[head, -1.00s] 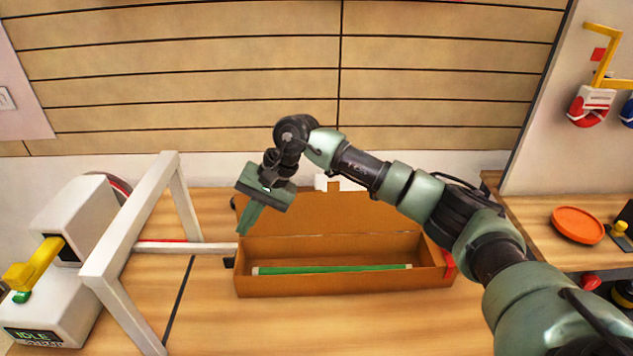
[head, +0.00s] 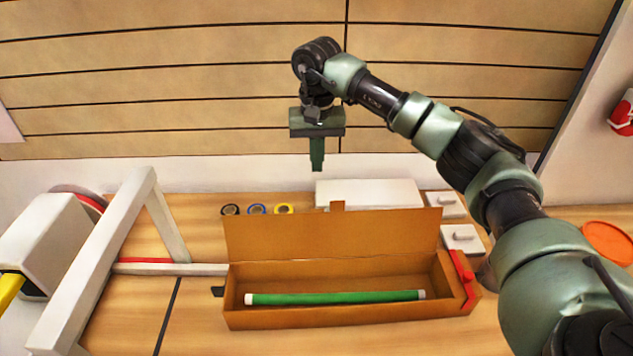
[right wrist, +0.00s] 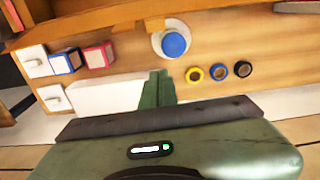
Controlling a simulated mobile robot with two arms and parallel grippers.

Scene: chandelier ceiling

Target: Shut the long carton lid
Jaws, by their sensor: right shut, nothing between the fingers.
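The long brown carton (head: 340,319) lies on the wooden bench with its lid (head: 300,236) standing up along the back edge, open. A small tab (head: 337,206) sticks up from the lid's top edge. A green tube with white ends (head: 335,298) lies inside the carton. My right gripper (head: 317,168) is shut and empty. It points down, above and behind the raised lid, apart from it. In the right wrist view its green fingers (right wrist: 158,88) are together, and an edge of the carton (right wrist: 85,22) crosses the top left. My left gripper is not in view.
A white frame (head: 95,260) stands left of the carton. Behind the lid are a long white box (head: 368,193), smaller white boxes (head: 461,239) and several tape rolls (head: 257,209). A red piece (head: 463,278) sits at the carton's right end.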

